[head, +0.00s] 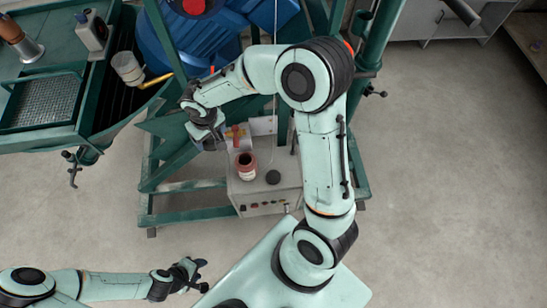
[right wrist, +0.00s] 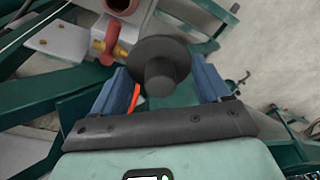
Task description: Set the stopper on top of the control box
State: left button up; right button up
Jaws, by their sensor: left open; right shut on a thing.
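The control box (head: 265,208) is a grey box with a row of buttons on its front, low on the green frame. The stopper (right wrist: 160,70) is a dark round piece with a knob, between the blue fingers of my right gripper (right wrist: 162,88) in the right wrist view. My right gripper is shut on it. In the head view my right gripper (head: 208,130) is above and left of the control box, and the stopper is not clear there. My left gripper (head: 199,276) is open and empty over the floor at the lower left.
An open red and white jar (head: 246,168) and a dark round disc (head: 273,177) are on top of the control box. A red-handled valve (right wrist: 110,38) is close to the stopper. A blue motor (head: 225,35) stands behind. A green bench (head: 95,130) is at the left.

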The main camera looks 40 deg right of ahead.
aim_at(289, 166)
jog(key=k+l+u, duration=0.15)
jog(key=l, duration=0.25)
jog(key=k+l+u, duration=0.25)
jog(key=k+l, duration=0.2)
jog(key=l, duration=0.25)
